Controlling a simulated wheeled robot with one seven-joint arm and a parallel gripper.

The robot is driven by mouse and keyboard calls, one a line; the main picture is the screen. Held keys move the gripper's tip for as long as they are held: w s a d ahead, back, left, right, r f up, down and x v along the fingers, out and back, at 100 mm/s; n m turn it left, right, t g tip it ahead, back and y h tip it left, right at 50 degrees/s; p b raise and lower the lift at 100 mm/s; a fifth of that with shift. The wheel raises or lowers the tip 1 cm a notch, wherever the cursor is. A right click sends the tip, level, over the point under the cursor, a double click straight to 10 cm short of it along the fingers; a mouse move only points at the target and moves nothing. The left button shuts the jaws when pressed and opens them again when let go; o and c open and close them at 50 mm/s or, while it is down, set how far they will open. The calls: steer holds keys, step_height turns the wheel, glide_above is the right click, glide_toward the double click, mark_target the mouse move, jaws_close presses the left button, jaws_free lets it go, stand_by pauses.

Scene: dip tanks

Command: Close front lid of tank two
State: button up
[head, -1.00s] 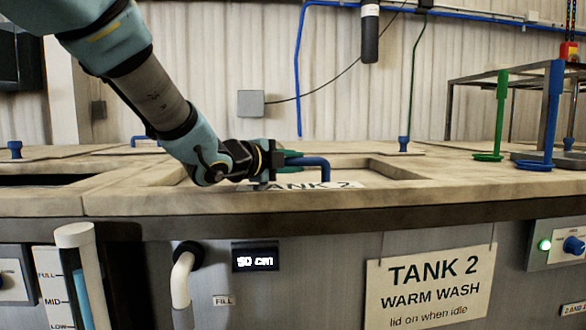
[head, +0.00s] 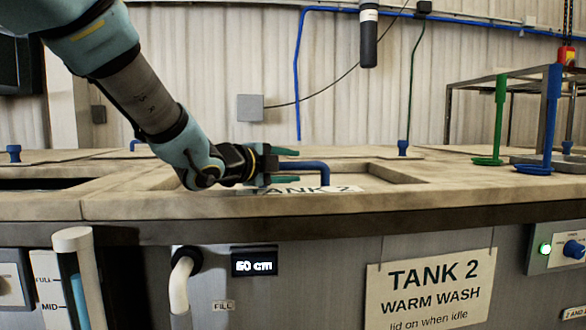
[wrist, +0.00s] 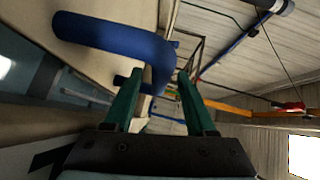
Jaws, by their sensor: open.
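The tank two front top shows a recessed rectangular frame (head: 400,173) with a pale strip lettered TANK 2 (head: 345,189) inside it. A bent blue handle (head: 322,168) stands just above the strip; it also shows large in the wrist view (wrist: 115,36). My gripper (head: 292,165) is open at the handle, one teal finger above the bar and one below in the head view. In the wrist view, the handle's bent end lies between the fingertips (wrist: 160,80). I cannot tell whether a finger touches it. My gripper and arm hide the left of the recess.
A dark open slot (head: 45,183) lies in the top at left. A blue post (head: 552,115) and a green post (head: 499,118) stand at right. A TANK 2 WARM WASH sign (head: 430,288) hangs on the front. The top between recess and posts is clear.

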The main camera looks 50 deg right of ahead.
steer(key=a, duration=0.3)
steer(key=a+r, duration=0.1)
steer(key=a, duration=0.2)
steer(key=a+b, duration=0.1)
steer(key=a, duration=0.2)
steer(key=shift+s+a+r, duration=0.15)
steer(key=shift+s+a, duration=0.05)
steer(key=shift+s, duration=0.2)
steer(key=shift+c, duration=0.3)
